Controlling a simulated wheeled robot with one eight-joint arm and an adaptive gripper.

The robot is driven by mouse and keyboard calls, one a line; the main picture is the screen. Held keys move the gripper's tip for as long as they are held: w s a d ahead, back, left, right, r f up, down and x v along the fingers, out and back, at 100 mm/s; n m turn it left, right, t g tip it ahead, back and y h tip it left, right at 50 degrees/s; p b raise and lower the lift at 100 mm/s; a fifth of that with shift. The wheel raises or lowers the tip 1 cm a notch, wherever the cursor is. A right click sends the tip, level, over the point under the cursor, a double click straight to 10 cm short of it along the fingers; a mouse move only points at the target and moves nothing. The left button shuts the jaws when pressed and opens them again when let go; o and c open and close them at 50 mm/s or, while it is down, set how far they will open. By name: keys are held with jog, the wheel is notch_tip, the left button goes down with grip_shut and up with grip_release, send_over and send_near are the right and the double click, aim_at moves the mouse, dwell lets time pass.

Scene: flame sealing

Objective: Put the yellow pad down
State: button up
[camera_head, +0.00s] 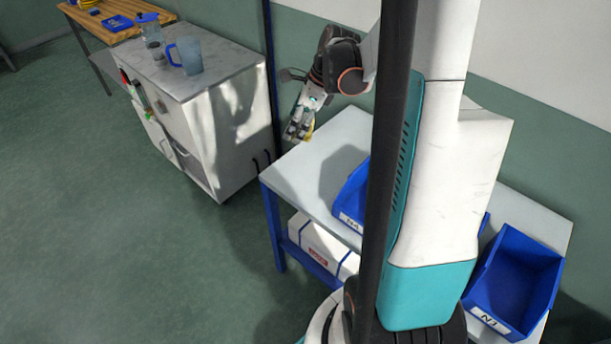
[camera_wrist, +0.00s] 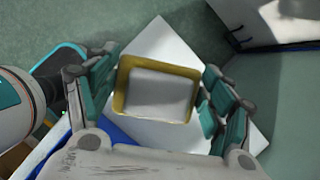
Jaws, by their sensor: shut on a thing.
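The yellow pad (camera_wrist: 123,92) shows in the wrist view as a rectangle with a yellow rim and a pale grey face. My gripper (camera_wrist: 158,98) is shut on it, with the teal fingers on its left and right sides. In the head view my gripper (camera_head: 299,128) hangs above the far left corner of the white table (camera_head: 300,175). A small bit of the yellow pad (camera_head: 310,132) shows at the fingertips there. The white table top (camera_wrist: 160,42) lies below the pad in the wrist view. The pad appears held above it; the exact gap is hard to tell.
A blue bin (camera_head: 352,197) stands on the table, partly hidden by my column. Another blue bin (camera_head: 515,275) is at the right. A white cabinet (camera_head: 225,135) with a blue mug (camera_head: 187,56) stands at the left. The table's left end looks clear.

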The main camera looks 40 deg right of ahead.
aim_at(300, 175)
jog(key=shift+s+d+r+m+t+h, duration=0.1)
jog(key=shift+s+d+m+t+h, duration=0.1)
jog(key=shift+d+m, duration=0.25)
jog(key=shift+s+d+r+m+t+h, duration=0.15)
jog(key=shift+d+m, duration=0.15)
jog(key=shift+m, duration=0.15)
jog(key=shift+d+f, duration=0.1)
jog(key=shift+f, duration=0.4)
notch_tip(300, 175, down, 19)
jog(key=b, duration=0.7)
jog(key=shift+f, duration=0.15)
jog(key=o, duration=1.4)
jog(key=p+v, duration=0.4)
jog(key=v, duration=0.8)
jog(key=shift+w, duration=0.1)
